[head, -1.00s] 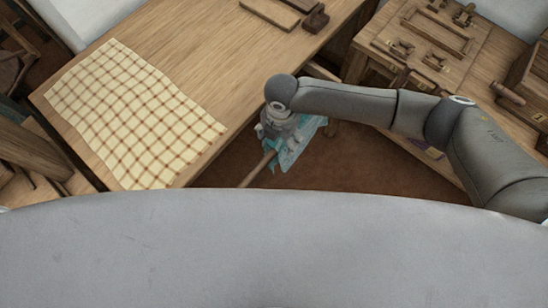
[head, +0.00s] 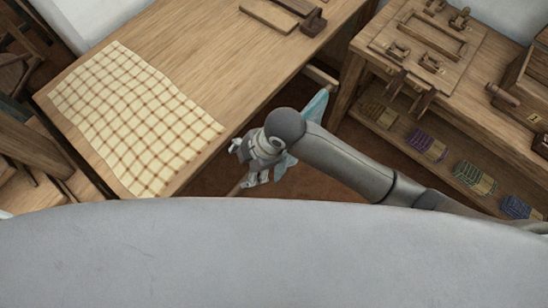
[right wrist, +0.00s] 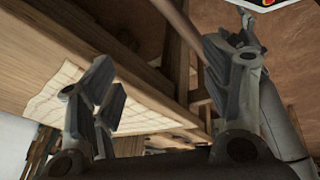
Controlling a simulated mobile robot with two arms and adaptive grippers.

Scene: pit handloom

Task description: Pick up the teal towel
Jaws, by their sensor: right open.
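The teal towel (head: 315,108) hangs beside the table in the head view, near a wooden bar. My right arm and gripper hide much of it. My right gripper (head: 243,166) is in front of the towel, its open fingers pointing left, away from the towel's visible part. I cannot tell whether the gripper body touches the cloth. In the right wrist view, the open fingers (right wrist: 162,88) have nothing visible held between them, and I cannot make out the towel there. My left gripper is in neither view.
A yellow checked cloth (head: 135,115) lies on the wooden table (head: 205,60); its edge is close to my right gripper. Wooden pieces (head: 285,15) lie at the back. A bench (head: 470,85) stands right, with colored bundles (head: 428,145) on its lower shelf.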

